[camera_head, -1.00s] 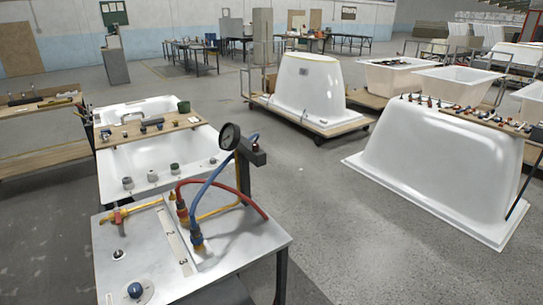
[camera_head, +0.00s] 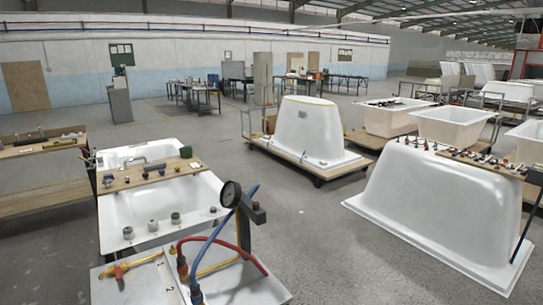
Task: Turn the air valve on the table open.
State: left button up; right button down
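A metal work table (camera_head: 245,283) stands at the bottom of the head view, cut off by the lower edge. On its left back part lies a yellow pipe fitting with a small red handle (camera_head: 118,271), which looks like the air valve. I cannot tell whether it is open or shut. A red hose (camera_head: 240,255) and a blue hose (camera_head: 215,232) rise from fittings near the table's middle. A round gauge (camera_head: 230,194) stands on a dark post behind them. Neither of my grippers is in view.
A white bathtub (camera_head: 150,212) with a wooden board (camera_head: 140,177) across it stands right behind the table. An upturned tub shell (camera_head: 430,215) stands at the right, another (camera_head: 308,130) on a wooden pallet farther back. Grey floor (camera_head: 315,225) is clear between them.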

aim_at(117, 269)
jog(key=u, duration=1.25)
